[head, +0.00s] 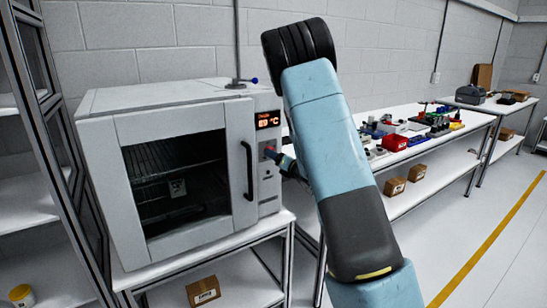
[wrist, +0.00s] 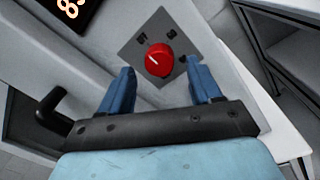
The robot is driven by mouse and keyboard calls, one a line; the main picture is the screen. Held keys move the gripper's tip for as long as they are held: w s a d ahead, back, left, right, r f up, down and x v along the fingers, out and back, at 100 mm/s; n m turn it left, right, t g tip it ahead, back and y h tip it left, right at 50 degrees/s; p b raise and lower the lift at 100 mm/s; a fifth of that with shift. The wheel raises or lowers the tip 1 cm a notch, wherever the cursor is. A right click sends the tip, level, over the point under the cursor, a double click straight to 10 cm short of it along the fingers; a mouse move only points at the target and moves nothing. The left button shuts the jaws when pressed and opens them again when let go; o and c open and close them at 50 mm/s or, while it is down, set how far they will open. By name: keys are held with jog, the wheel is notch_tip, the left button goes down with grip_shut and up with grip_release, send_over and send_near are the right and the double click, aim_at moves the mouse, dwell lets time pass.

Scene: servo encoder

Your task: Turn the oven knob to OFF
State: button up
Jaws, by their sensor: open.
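The white oven (head: 170,165) stands on a bench at the left in the head view. Its control panel has a lit orange display (head: 268,120), which also shows in part in the wrist view (wrist: 74,10). The red round knob (wrist: 158,60) sits on a grey square plate with dark markings; a pale line on it points to the upper left. In the head view the knob (head: 269,151) is small and partly covered by my gripper. My gripper (wrist: 163,78) is open, with one blue finger on each side below the knob and a gap between them. Contact cannot be made out.
The oven's dark door handle (head: 248,170) stands out left of the panel, and shows at lower left in the wrist view (wrist: 55,107). A long bench with red bins (head: 394,142) and tools lies to the right. A cardboard box (head: 203,290) is on the shelf below.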

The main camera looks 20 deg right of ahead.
jog(key=v, duration=1.2)
jog(key=shift+s, duration=0.15)
jog(key=shift+d, duration=0.1)
jog(key=s+d+r+m+g+h, duration=0.2)
jog(key=s+r+m+g+h, duration=0.55)
jog(key=m, duration=1.25)
jog(key=s+a+r+m+g, duration=0.1)
jog(key=s+m, duration=0.3)
jog(key=s, duration=0.5)
jog(key=s+a+r+m+g+y, duration=0.1)
jog(key=s+a+r+m, duration=0.3)
jog(key=s, duration=0.5)
jog(key=s+a+r+m+g, duration=0.2)
jog(key=s+m, duration=0.3)
jog(key=s, duration=0.4)
jog(key=shift+s+a+r+m, duration=0.25)
jog(key=shift+a+m, duration=0.05)
jog(key=shift+a, duration=0.45)
